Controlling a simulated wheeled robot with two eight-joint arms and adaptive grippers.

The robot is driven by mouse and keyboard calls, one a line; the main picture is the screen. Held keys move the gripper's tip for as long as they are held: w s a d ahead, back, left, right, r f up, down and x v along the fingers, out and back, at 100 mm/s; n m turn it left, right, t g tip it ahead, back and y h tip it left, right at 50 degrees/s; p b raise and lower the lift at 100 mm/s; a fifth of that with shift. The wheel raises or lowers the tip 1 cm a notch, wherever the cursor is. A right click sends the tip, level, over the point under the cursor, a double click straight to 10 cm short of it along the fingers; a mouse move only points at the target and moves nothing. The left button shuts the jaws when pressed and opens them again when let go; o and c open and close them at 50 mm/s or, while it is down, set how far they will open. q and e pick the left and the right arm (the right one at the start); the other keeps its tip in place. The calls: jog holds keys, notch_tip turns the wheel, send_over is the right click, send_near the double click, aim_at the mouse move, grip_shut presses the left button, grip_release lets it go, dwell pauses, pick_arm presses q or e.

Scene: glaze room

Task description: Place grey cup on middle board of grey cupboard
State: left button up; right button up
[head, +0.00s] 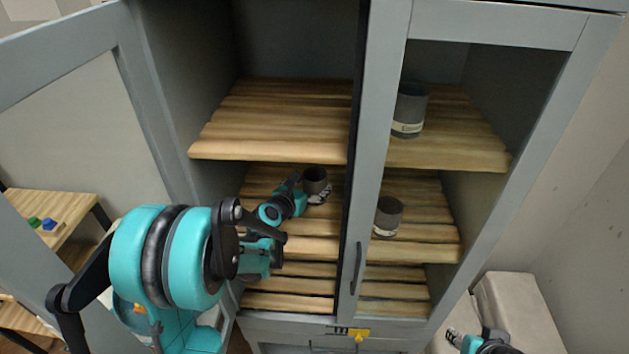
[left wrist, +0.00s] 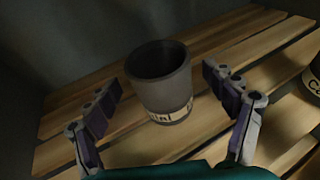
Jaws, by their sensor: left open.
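The grey cupboard (head: 396,180) stands in front of me with its left door open. A dark grey cup (head: 315,179) with a pale label band stands upright on the slatted middle board (head: 290,246). My left gripper (head: 309,192) reaches in through the open side at that board. In the left wrist view the grey cup (left wrist: 160,82) stands between the two spread fingers of my left gripper (left wrist: 168,92), with gaps at both sides. My right gripper (head: 470,340) shows only in part at the lower right edge, and its jaws are unclear.
Another grey cup (head: 388,216) stands on the middle board behind the shut right door. A taller grey container (head: 410,110) stands on the upper board (head: 285,120). The open left door (head: 80,120) flanks my left arm. A wooden table (head: 60,212) holds small coloured blocks.

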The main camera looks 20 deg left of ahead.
pick_arm(q)
jog(key=d+v, duration=0.1)
jog(key=v, duration=0.8)
jog(key=s+d+m+g+h, duration=0.1)
jog(key=s+d+m+g, duration=0.1)
jog(key=s+d+m, duration=0.5)
jog(key=s+d+m+g, duration=0.2)
jog(key=s+m, duration=0.1)
jog(key=m, duration=0.8)
jog(key=s+f+m+g+y, duration=0.2)
jog(key=s+m+g, duration=0.1)
jog(key=s+m, duration=1)
jog(key=m, duration=0.3)
jog(key=shift+f+m+g+y+p, duration=0.3)
jog(key=shift+m, duration=0.1)
jog(key=shift+s, duration=0.1)
notch_tip(320, 180, down, 14)
jog(key=b, duration=1.4)
